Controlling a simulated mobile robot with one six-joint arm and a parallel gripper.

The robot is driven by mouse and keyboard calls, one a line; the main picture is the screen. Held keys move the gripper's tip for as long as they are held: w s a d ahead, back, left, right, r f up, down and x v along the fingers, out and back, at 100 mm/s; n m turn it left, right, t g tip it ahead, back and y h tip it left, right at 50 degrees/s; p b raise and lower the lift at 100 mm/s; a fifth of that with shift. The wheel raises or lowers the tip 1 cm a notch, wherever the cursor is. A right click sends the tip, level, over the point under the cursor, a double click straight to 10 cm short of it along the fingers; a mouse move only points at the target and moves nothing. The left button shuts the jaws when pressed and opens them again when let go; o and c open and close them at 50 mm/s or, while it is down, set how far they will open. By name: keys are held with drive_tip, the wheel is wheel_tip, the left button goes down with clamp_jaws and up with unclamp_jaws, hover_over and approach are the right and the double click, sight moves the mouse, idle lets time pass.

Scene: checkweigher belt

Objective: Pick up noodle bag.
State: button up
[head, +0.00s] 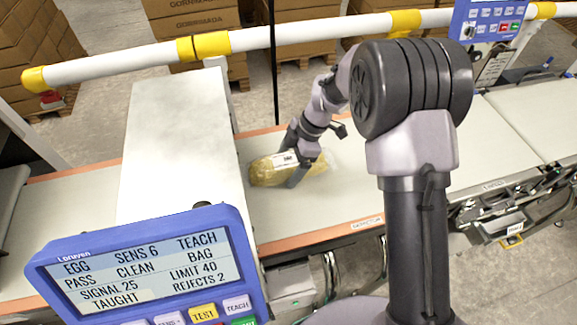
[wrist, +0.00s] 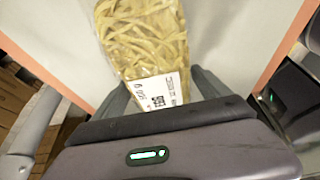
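The noodle bag (head: 273,168) is a clear bag of yellow noodles with a white printed label, lying on the pale belt (head: 330,198). In the wrist view the bag (wrist: 146,45) fills the top middle, its labelled end nearest me. My gripper (head: 293,169) is down over the bag in the head view, with one finger in front of its near side. In the wrist view my gripper (wrist: 161,88) has one finger on each side of the labelled end. The fingers are wide apart, and I see no clear grip. The bag's nearest end is hidden by my gripper's body.
A white machine housing (head: 172,150) stands left of the bag. A blue control panel (head: 150,268) is in front of it. A white and yellow rail (head: 290,34) runs behind the belt. The belt right of the bag is clear.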

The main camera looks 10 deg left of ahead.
drive_tip(key=c, duration=1.6)
